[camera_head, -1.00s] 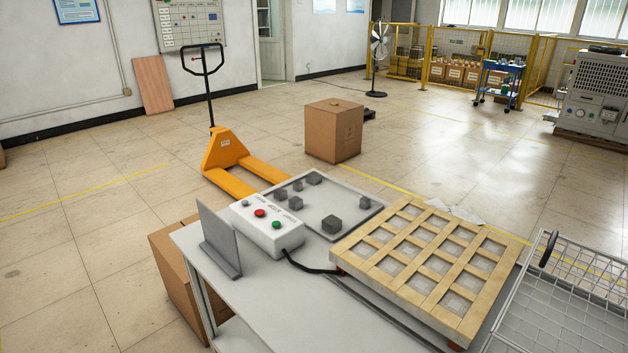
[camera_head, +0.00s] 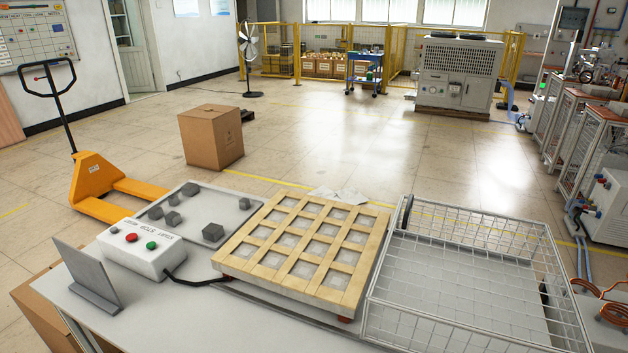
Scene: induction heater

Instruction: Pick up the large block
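Several dark grey blocks lie on a grey tray (camera_head: 188,228) at the back left of the table in the head view. The largest-looking block (camera_head: 213,232) sits near the tray's front right corner, with open tray around it. Smaller blocks lie apart from it, such as one block (camera_head: 173,218) to its left, one (camera_head: 192,190) at the back and one (camera_head: 244,203) at the right. Nothing touches the large block. Neither of my grippers is in view.
A white control box (camera_head: 142,250) with red and green buttons stands left of a wooden grid (camera_head: 262,232). A wire basket (camera_head: 400,325) is at the right. An upright grey plate (camera_head: 88,275) stands front left. The front tabletop (camera_head: 200,325) is clear.

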